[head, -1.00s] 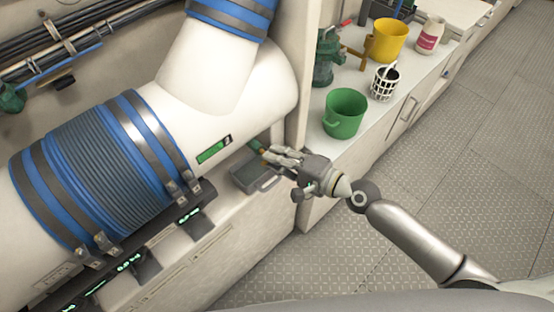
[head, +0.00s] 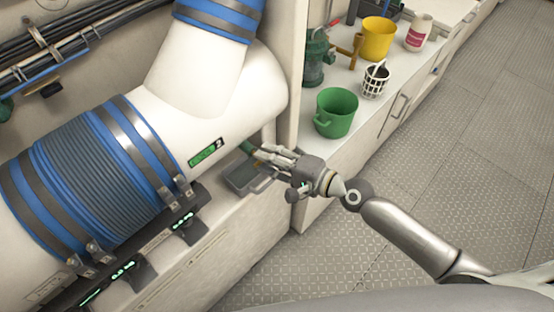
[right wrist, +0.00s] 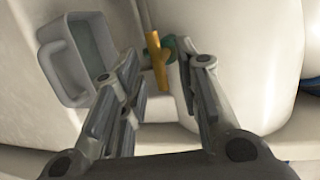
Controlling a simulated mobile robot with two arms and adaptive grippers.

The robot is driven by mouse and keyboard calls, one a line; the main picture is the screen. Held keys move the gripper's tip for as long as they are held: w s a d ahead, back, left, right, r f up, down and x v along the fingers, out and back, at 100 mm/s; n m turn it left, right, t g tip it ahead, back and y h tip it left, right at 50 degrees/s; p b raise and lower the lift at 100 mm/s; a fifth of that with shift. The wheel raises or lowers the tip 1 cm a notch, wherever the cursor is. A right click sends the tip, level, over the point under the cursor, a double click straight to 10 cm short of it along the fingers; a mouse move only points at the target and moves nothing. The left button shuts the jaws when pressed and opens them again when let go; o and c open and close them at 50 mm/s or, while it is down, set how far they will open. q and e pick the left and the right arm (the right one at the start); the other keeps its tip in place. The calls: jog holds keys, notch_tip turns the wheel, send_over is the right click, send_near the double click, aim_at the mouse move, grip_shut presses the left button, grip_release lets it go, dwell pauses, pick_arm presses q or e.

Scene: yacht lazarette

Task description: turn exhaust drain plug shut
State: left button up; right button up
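The drain plug shows in the right wrist view as a brass bar handle (right wrist: 157,61) with a green part (right wrist: 170,46) behind it, on the underside of the white exhaust pipe (head: 215,115). In the head view the plug's green part (head: 248,146) is a small patch under the pipe, and the handle is mostly hidden by my fingers. My right gripper (head: 265,152) is open, with its fingers pointing at the plug. In the right wrist view the handle appears between the two fingertips (right wrist: 160,58); I cannot tell whether they touch it. My left gripper is not in view.
A grey open tray (head: 240,181) sits just below the plug, close to my right fingers; it also shows in the wrist view (right wrist: 62,62). A green bucket (head: 335,112), yellow bucket (head: 382,38) and white basket (head: 375,80) stand on the counter. The floor at right is clear.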

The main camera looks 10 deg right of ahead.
jog(key=v, duration=1.2)
dwell(0.5)
